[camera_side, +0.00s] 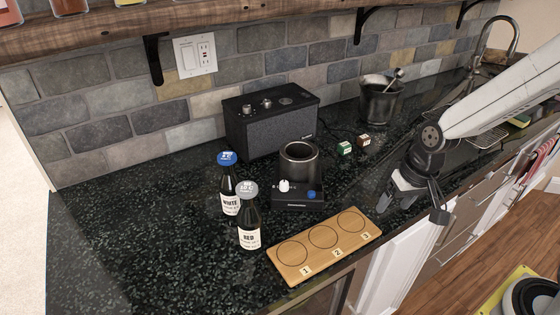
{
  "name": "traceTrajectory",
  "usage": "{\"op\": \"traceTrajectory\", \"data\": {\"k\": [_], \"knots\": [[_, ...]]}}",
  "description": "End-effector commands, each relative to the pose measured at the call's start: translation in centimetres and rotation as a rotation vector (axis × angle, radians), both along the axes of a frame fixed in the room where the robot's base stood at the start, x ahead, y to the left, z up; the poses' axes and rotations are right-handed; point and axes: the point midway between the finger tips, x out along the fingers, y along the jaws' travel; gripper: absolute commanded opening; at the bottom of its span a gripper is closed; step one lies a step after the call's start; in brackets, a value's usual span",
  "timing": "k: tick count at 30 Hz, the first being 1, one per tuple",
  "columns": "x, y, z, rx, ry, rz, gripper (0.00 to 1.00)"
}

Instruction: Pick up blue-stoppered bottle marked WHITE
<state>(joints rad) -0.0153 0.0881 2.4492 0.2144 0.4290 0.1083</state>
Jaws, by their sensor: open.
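The blue-stoppered bottle marked WHITE (229,203) stands upright on the dark stone counter, with its blue stopper at the top. A grey-stoppered bottle marked RED (249,234) stands just in front of it and to its right, hiding part of its lower right side. My gripper (386,206) is at the right, near the counter's front edge and pointing down-left. It is open, with nothing seen between its fingers, and is well apart from both bottles.
A wooden board (284,274) with numbered circles lies between the bottles and my gripper. Behind it a dark cup (299,163) stands on a black device (297,201). A black speaker (270,127) stands behind the bottles. The counter left of the bottles is clear.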

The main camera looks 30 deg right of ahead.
Motion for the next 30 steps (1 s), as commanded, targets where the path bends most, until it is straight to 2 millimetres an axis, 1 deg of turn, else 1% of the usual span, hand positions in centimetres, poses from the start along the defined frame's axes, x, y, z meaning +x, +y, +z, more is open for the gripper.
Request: {"op": "traceTrajectory", "data": {"k": [1, 8, 17, 24, 30], "knots": [[0.8, 0.6, -0.1, 0.038, 0.017, -0.060, 0.75], [4.5, 4.3, 0.1, 0.256, 0.121, -0.387, 0.75], [10.3, 9.7, 1.0, 0.572, 0.292, -0.773, 0.75], [15.3, 14.0, 2.5, 0.844, 0.465, -1.036, 0.75], [19.5, 16.9, 4.1, 1.065, 0.624, -1.206, 0.75]]}}
